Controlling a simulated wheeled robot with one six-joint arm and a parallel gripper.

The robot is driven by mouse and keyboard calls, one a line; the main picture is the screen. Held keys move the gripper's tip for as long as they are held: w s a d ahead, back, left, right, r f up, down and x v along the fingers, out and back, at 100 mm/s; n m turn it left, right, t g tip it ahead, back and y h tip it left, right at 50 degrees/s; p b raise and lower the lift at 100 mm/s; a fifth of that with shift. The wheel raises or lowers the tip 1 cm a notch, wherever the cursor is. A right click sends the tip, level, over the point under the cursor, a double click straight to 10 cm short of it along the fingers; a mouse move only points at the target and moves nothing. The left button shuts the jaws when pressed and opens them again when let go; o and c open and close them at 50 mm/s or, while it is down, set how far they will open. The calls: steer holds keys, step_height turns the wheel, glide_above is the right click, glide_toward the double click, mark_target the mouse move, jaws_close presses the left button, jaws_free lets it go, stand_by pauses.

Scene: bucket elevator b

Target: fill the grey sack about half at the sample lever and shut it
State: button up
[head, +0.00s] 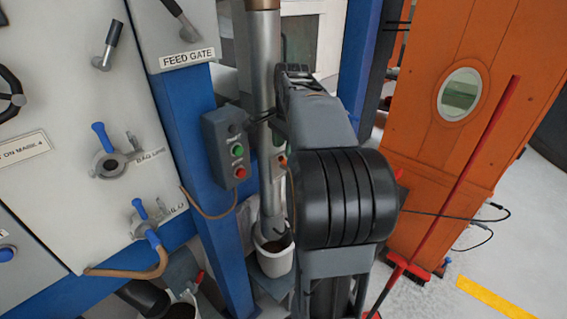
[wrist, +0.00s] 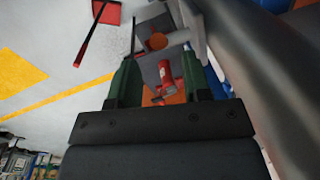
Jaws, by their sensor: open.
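My gripper (wrist: 160,62) is open in the wrist view, its two green fingers apart. A red handle-like part (wrist: 167,75) shows between the fingers, beyond a grey plate-like piece; I cannot tell whether it is the sample lever or how far off it is. No finger clearly touches it. In the head view my arm hides the middle, and the fingers cannot be made out. I cannot make out the grey sack in either view.
A grey pipe (head: 269,190) ends in a white bucket (head: 275,262) with brown contents. Left are a control box (head: 227,148), blue post (head: 205,190) and valve panel (head: 60,110). Right are an orange cabinet (head: 430,150) and red broom (head: 465,180). Floor at far right is clear.

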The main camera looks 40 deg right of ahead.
mark_target(284, 161)
steer(key=shift+w+f, duration=0.15)
steer(key=shift+f, duration=1.3)
steer(key=shift+w+f, duration=0.15)
steer(key=shift+f, duration=1.3)
jaws_close()
